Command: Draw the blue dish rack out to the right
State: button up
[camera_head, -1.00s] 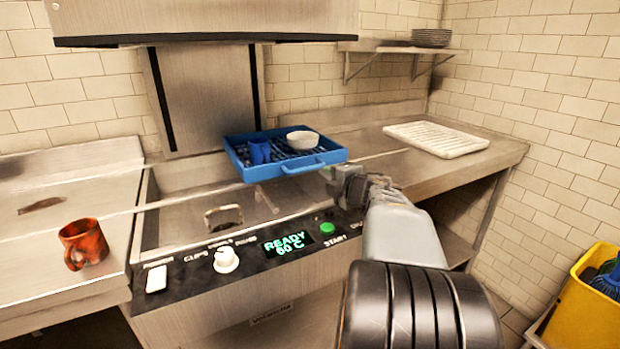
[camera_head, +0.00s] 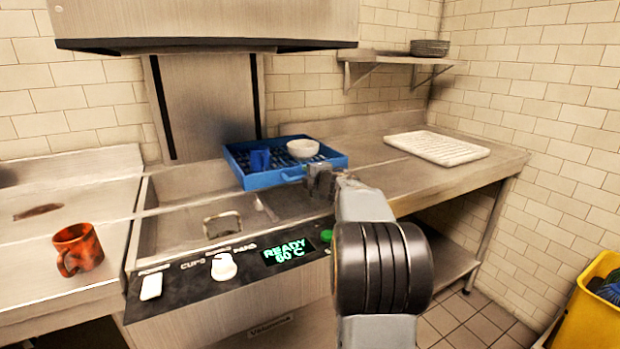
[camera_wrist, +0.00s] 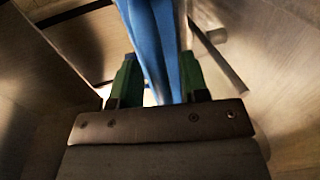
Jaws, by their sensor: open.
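The blue dish rack (camera_head: 262,180) sits at the right end of the dishwasher bay, beside the right-hand counter. It holds a blue cup (camera_head: 259,160) and a white bowl (camera_head: 302,148). My gripper (camera_head: 318,176) is at the rack's front right side, by its handle, and hides part of it. In the wrist view the blue rack part (camera_wrist: 152,45) runs between the two green-padded fingers of my gripper (camera_wrist: 155,80). The fingers are open around it. I cannot tell whether either finger touches it.
A white ribbed mat (camera_head: 438,148) lies on the right counter (camera_head: 385,178), with bare metal between it and the rack. An orange mug (camera_head: 78,248) stands on the left counter. The control panel (camera_head: 225,268) runs below the bay. A yellow bucket (camera_head: 590,305) stands at lower right.

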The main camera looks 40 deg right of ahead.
jog(key=shift+w, duration=0.1)
grip_shut()
dwell(0.4)
